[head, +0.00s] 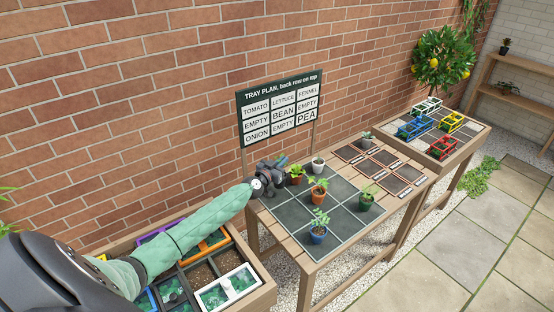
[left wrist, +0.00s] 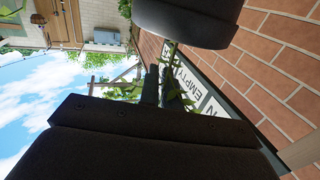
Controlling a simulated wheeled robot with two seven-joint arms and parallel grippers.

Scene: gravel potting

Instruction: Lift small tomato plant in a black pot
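My left gripper (head: 272,175) is at the back left corner of the dark tray, below the left end of the sign. In the left wrist view, a thin stem with green leaves (left wrist: 188,100) shows beside the narrow dark fingers (left wrist: 162,88). A rounded black shape (left wrist: 190,22) fills the top of that view where the stem starts; it looks like the black pot, but I cannot be certain. In the head view I cannot make out the black pot; the gripper covers that spot. Whether the fingers grip the plant is unclear. My right gripper is not in view.
Potted plants stand on the dark tray (head: 292,217): orange (head: 318,194), blue (head: 318,236), green (head: 365,203) and white (head: 318,168) pots among them. The sign (head: 281,108) rises behind. A planter box (head: 262,291) is at left; coloured crates (head: 443,147) are at right.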

